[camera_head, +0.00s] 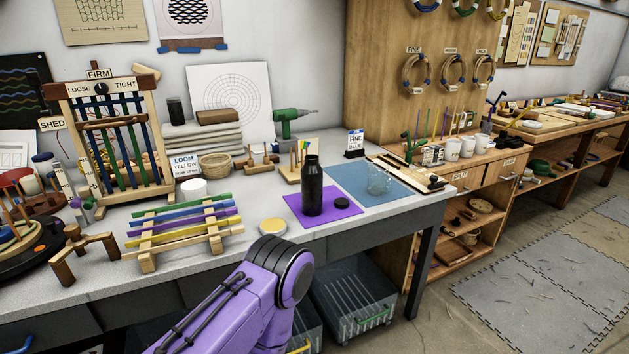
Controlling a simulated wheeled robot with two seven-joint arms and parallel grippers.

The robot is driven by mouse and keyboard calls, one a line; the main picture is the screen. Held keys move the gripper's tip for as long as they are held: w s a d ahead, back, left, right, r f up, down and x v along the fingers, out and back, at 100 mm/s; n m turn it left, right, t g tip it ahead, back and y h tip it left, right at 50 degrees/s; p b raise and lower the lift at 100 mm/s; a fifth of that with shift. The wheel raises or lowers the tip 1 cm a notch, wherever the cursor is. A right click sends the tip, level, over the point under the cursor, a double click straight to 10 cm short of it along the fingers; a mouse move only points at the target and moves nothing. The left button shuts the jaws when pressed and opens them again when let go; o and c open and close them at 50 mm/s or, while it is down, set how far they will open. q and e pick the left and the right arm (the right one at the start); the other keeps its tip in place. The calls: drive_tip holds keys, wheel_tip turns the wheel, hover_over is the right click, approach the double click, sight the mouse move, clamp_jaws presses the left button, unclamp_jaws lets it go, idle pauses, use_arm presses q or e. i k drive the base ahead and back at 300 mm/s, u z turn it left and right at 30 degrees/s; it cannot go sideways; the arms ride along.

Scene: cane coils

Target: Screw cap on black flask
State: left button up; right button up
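The black flask (312,187) stands upright on a purple mat (292,204) on the workbench, its narrow neck at the top with no cap on it. A small black round cap (341,203) lies on the purple mat just to the right of the flask, apart from it. A purple link of one of my arms shows at the bottom centre, in front of the bench. Neither of my grippers is in view.
A blue mat (345,180) with a clear glass vessel (379,181) lies right of the flask. A round yellow-topped tin (272,225) sits in front left. A rack of coloured strips (185,228) and a small wooden stand (290,174) are nearby.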

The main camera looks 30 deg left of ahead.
sight(312, 172)
drive_tip(key=u, duration=0.4)
drive_tip(key=i, duration=1.45)
drive_tip(key=u, duration=0.35)
